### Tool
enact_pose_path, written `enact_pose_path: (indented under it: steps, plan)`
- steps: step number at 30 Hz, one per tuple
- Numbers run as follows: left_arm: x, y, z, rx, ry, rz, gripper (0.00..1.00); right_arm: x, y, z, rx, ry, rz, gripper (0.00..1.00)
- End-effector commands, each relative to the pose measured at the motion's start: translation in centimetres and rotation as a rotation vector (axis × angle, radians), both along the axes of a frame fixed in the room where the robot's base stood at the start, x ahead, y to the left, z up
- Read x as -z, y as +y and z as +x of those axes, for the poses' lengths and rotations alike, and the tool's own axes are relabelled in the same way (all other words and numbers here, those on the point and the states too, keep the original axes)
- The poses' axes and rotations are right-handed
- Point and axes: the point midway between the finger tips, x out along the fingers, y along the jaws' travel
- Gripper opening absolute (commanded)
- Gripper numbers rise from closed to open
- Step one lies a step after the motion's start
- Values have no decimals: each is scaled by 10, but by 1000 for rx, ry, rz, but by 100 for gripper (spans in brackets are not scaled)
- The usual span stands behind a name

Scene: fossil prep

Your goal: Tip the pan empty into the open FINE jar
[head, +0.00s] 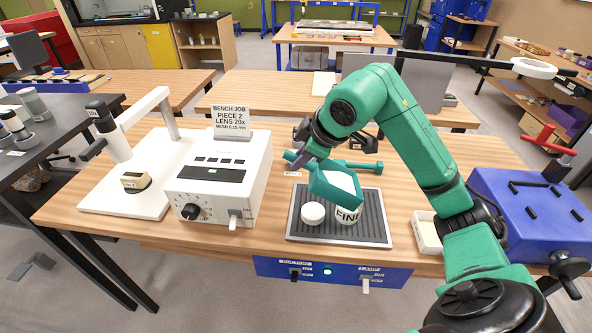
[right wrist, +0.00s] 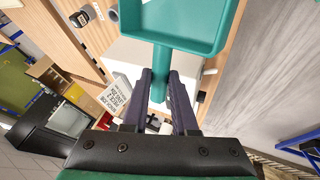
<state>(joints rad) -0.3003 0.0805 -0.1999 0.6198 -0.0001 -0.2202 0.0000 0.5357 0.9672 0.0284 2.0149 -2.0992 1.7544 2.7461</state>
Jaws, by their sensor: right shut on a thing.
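My right gripper (head: 301,160) is shut on the handle of the green pan (head: 322,190). In the right wrist view its fingers (right wrist: 160,78) close around the handle, and the pan (right wrist: 172,28) spreads out beyond them. The pan is held low over the FINE jar (head: 348,217) and looks tilted. A pale patch shows inside the pan in the head view; I cannot tell if it is powder. The pan hides the jar's mouth. A white round lid-like piece (head: 313,213) is left of the jar. My left gripper is not in view.
The jar stands on a dark ribbed mat (head: 373,235) near the bench's front edge. A white control box (head: 222,180) stands to the left, with a sign (head: 232,118) behind it. A blue box (head: 530,210) and a pale tray (head: 427,235) are on the right.

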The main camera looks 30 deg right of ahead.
Motion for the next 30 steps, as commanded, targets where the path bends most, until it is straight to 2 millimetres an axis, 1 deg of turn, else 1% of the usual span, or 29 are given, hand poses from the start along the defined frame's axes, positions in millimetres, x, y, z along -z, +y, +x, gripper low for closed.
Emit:
enact_pose_path:
  steps: [1,9,16,30]
  plan:
    - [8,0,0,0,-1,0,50,1,-3,0,1,-7,20,0]
    - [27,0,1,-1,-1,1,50,-13,-16,-4,2,-41,145,0]
    - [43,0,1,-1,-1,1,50,-24,-28,-8,2,-71,252,0]
    - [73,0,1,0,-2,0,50,-39,-58,-16,1,-132,473,0]
